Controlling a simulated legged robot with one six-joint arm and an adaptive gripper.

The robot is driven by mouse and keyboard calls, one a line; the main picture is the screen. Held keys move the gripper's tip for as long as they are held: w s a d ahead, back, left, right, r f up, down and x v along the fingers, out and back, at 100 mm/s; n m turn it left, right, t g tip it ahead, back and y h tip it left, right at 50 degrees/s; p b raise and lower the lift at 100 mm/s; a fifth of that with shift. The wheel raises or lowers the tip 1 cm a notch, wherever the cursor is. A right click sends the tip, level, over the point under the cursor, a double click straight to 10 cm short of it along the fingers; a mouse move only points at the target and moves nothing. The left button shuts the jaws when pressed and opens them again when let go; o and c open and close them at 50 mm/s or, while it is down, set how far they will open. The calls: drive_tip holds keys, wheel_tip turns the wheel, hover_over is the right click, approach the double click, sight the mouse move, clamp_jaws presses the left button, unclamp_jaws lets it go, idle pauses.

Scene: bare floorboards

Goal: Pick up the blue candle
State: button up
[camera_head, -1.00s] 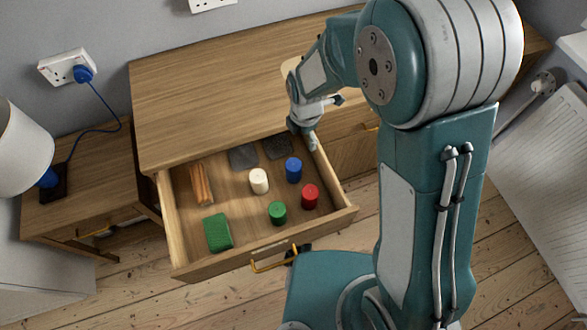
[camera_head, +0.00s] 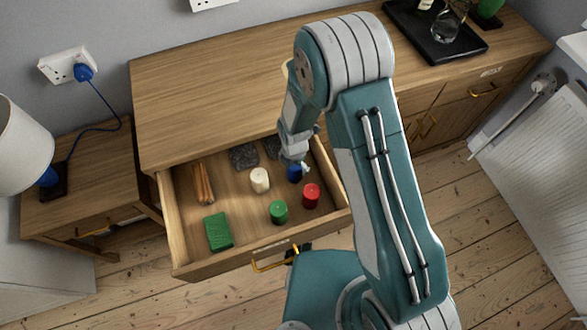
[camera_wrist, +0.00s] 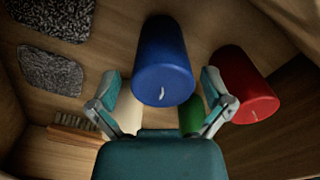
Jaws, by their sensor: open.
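The blue candle (camera_head: 294,174) stands in the open drawer, partly hidden behind my gripper in the head view. In the wrist view the blue candle (camera_wrist: 164,62) is large, with its white wick showing, just beyond and between the fingertips. My gripper (camera_head: 294,163) is above the candle at the drawer's back right. In the wrist view my gripper (camera_wrist: 160,88) is open, with one finger on each side of the candle and nothing held. I cannot tell whether the fingers touch it.
The drawer (camera_head: 178,233) also holds a red candle (camera_head: 311,195) close by, a green candle (camera_head: 278,212), a white candle (camera_head: 260,180), a green block (camera_head: 218,231), a brush (camera_wrist: 76,134) and dark grey slabs (camera_head: 243,156). The cabinet top (camera_head: 210,90) overhangs the drawer's back.

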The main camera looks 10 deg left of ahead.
drive_tip(key=shift+d+f, duration=0.15)
drive_tip(key=shift+f, duration=0.75)
drive_tip(key=shift+c, duration=0.3)
drive_tip(key=c, duration=1.1)
drive_tip(key=shift+r, duration=0.1)
drive_tip(key=shift+c, duration=0.2)
